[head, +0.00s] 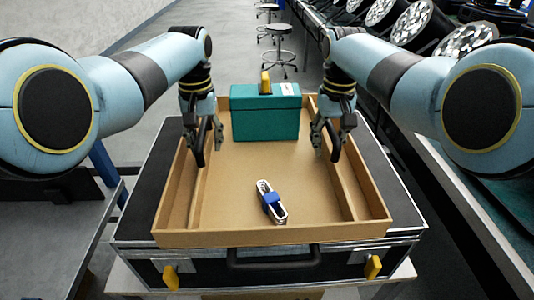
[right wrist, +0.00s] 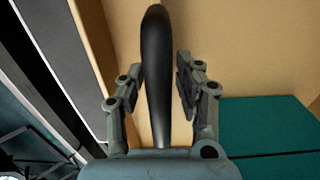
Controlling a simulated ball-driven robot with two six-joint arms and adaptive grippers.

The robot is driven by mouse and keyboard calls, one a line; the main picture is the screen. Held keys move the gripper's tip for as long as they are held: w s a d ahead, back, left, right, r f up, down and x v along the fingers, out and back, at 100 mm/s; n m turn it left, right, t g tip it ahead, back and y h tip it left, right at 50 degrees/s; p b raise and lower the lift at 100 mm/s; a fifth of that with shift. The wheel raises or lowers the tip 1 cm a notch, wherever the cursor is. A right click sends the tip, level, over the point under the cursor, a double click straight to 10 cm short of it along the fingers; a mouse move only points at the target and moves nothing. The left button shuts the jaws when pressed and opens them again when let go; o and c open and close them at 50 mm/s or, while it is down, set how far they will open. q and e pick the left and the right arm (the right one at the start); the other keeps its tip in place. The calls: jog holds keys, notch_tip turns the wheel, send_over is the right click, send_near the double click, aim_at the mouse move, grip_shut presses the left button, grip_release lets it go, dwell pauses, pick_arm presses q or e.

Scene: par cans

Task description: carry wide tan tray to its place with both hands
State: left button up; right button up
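The wide tan tray (head: 260,236) lies flat on a black case, with a black handle at its left (head: 200,155) and one at its right (head: 335,152). My left gripper (head: 204,138) is at the left handle, its fingers apart on either side of it. My right gripper (head: 331,138) is at the right handle. In the right wrist view that black handle (right wrist: 156,70) stands between the spread fingers of my right gripper (right wrist: 157,92), with gaps visible. A teal box (head: 265,120) with a yellow top piece and a white item with a blue band (head: 271,200) lie in the tray.
The black case (head: 140,205) has yellow latches and a front handle and stands on a light support. A rail (head: 100,235) runs at left. Several round lamps (head: 420,22) line the right side. Stools (head: 279,40) stand on the open floor behind.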

pick_arm(q)
jog(key=shift+f, duration=0.6)
pick_arm(e)
jog(key=shift+f, duration=0.55)
pick_arm(q)
jog(key=shift+c, duration=0.3)
pick_arm(e)
jog(key=shift+c, duration=0.3)
pick_arm(q)
grip_shut()
pick_arm(e)
grip_shut()
jog(key=shift+s, duration=0.1)
pick_arm(q)
jog(key=shift+r, duration=0.1)
